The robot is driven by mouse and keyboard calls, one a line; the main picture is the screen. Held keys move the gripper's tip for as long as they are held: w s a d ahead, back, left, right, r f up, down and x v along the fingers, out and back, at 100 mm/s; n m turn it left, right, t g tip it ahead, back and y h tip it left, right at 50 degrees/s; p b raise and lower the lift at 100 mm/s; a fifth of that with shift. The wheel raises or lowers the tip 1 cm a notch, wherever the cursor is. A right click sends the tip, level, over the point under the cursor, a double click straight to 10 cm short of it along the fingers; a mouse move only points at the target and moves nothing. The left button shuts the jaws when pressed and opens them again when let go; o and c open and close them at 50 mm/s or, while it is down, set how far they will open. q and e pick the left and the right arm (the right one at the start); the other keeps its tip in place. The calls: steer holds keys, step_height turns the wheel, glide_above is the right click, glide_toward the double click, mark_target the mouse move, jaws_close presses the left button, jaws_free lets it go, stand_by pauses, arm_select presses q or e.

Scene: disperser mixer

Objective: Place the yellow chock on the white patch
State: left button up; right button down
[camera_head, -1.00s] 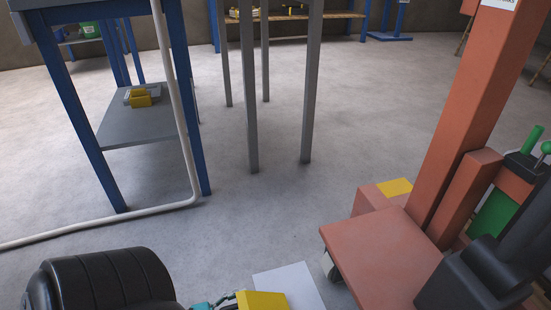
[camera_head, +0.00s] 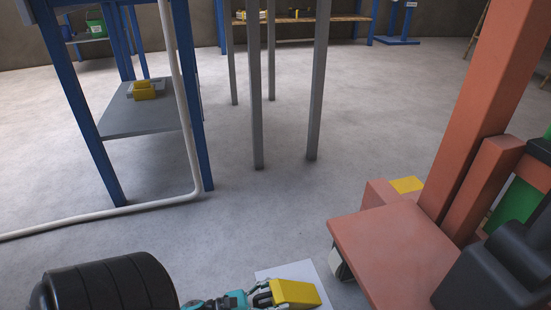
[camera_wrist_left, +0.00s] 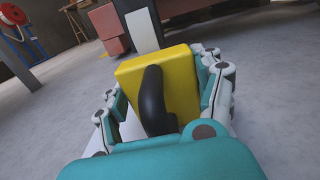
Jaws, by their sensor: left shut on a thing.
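The yellow chock (camera_head: 296,292) has a black handle, which shows in the left wrist view (camera_wrist_left: 154,98). My left gripper (camera_head: 264,297) is shut on the chock, with a finger on each side of it. In the head view the chock overlaps the white patch (camera_head: 284,271) on the floor, at the bottom centre. Whether the chock touches the patch or is held above it, I cannot tell. In the left wrist view the chock's yellow body (camera_wrist_left: 180,72) hides much of what lies beyond it. My right gripper is not in view.
An orange-red machine base (camera_head: 385,248) with a caster and a tall column (camera_head: 480,110) stands close on the right. A blue-legged table with a grey lower shelf (camera_head: 145,117) is at the left, with a white pipe (camera_head: 187,130) beside it. Open floor lies in the middle.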

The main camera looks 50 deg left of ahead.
arm_select(q)
steer(key=o, duration=1.7)
steer(key=shift+r, duration=0.2)
steer(key=p+v, duration=0.4)
steer(key=v, duration=0.8)
steer(key=shift+f, duration=0.15)
